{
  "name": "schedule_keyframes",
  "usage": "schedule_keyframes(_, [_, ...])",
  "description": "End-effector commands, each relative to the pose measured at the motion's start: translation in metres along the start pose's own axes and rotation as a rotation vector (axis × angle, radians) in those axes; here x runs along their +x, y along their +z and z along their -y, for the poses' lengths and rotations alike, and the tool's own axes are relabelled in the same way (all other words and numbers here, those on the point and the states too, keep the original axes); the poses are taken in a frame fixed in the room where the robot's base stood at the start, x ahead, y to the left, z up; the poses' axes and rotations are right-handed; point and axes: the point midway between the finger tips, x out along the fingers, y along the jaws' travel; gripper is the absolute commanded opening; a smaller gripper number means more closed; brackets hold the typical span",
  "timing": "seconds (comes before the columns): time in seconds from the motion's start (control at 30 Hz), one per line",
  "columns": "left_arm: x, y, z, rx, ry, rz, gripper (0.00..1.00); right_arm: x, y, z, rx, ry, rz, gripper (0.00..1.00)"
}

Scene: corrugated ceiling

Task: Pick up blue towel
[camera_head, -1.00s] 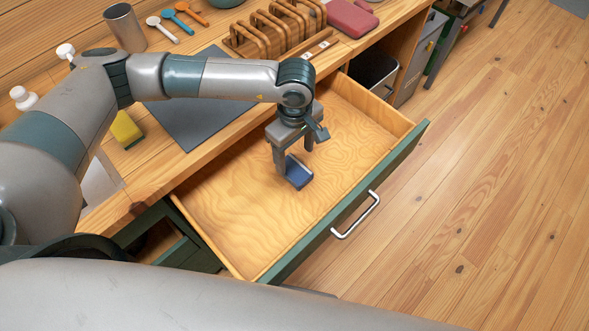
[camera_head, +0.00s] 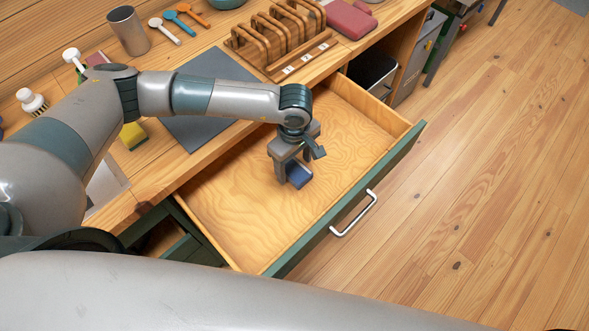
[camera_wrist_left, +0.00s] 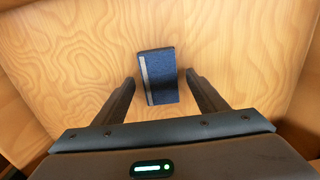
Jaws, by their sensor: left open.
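The blue towel (camera_head: 299,175) lies folded on the bottom of the open drawer (camera_head: 232,218). It is small, dark blue and has a pale stripe near one edge in the left wrist view (camera_wrist_left: 164,77). My left gripper (camera_head: 294,171) is inside the drawer, pointing down over the towel. Its jaws are open, and in the left wrist view (camera_wrist_left: 165,83) the towel shows between and just beyond the two fingertips. I cannot tell whether a finger touches it. In the head view the gripper hides part of the towel. My right gripper is not in view.
The drawer has a green front with a metal handle (camera_head: 354,213). On the counter are a grey mat (camera_head: 205,125), a wooden rack (camera_head: 283,42), a metal cup (camera_head: 128,31) and a yellow sponge (camera_head: 132,135). The rest of the drawer bottom is bare.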

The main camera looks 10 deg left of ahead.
Motion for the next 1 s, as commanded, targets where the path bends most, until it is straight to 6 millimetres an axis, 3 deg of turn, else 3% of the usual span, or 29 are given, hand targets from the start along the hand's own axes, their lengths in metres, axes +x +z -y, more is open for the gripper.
schedule_keyframes(0.03, [0.000, 0.000, 0.000, 0.000, 0.000, 0.000, 0.58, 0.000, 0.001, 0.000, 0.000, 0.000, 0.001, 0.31])
schedule_keyframes(0.2, [0.000, 0.000, 0.000, 0.000, 0.000, 0.000, 0.21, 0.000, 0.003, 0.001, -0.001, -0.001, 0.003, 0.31])
schedule_keyframes(0.67, [-0.009, 0.000, -0.001, 0.000, 0.003, 0.000, 0.20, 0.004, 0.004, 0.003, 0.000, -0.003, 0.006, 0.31])
schedule_keyframes(1.0, [-0.057, 0.000, -0.001, 0.001, 0.004, -0.001, 0.20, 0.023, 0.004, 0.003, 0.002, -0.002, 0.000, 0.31])
